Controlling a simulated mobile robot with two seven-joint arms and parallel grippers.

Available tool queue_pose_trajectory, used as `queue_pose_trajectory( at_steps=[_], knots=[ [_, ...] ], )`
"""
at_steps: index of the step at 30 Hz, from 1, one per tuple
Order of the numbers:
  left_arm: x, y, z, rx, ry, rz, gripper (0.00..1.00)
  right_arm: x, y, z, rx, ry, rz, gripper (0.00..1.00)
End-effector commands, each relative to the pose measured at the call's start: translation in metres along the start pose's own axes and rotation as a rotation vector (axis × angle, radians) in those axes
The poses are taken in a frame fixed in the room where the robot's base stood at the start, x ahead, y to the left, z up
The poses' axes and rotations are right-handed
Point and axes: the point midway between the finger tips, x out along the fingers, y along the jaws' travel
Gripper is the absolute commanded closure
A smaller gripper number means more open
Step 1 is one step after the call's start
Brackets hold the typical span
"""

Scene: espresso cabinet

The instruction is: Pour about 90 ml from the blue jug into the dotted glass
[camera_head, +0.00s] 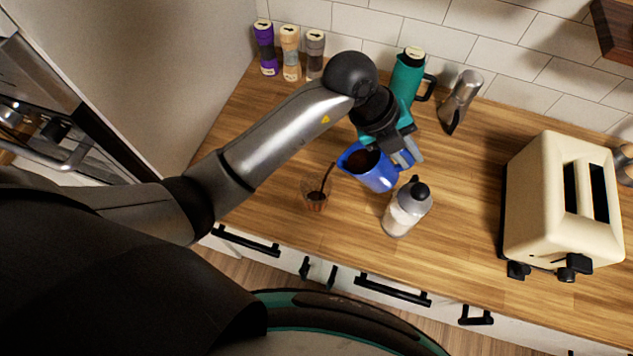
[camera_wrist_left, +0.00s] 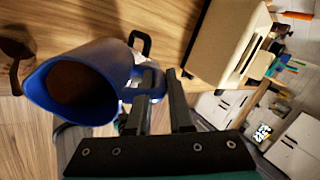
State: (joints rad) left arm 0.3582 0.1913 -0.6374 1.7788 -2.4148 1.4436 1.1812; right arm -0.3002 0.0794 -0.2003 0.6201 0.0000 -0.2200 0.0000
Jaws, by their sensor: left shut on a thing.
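My left gripper (camera_head: 408,156) is shut on the blue jug (camera_head: 378,178) at its right side and holds it tilted, mouth to the left. In the left wrist view the jug (camera_wrist_left: 97,72) shows dark brown liquid inside, beside the fingers (camera_wrist_left: 160,105). I cannot make out dots on the glass. My right gripper is not in view.
A white bottle with a black cap (camera_head: 407,207) stands close to the jug's right. A teal pitcher (camera_head: 407,77), a steel container (camera_head: 460,98) and three jars (camera_head: 290,52) stand along the wall. A cream toaster (camera_head: 560,200) is at right. Counter left of the glass is clear.

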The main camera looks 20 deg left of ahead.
Motion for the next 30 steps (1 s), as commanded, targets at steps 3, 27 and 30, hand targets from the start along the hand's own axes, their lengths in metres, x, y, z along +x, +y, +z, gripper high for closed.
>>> queue_pose_trajectory(
  at_steps=[3,27,30],
  knots=[
    [-0.001,0.002,0.0,-0.001,0.003,-0.015,1.0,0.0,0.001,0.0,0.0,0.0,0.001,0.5],
    [-0.004,0.011,0.002,-0.001,0.019,-0.098,1.0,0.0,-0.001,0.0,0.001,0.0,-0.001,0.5],
    [-0.005,0.011,0.002,-0.001,0.021,-0.109,1.0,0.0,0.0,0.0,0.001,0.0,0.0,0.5]
  ],
)
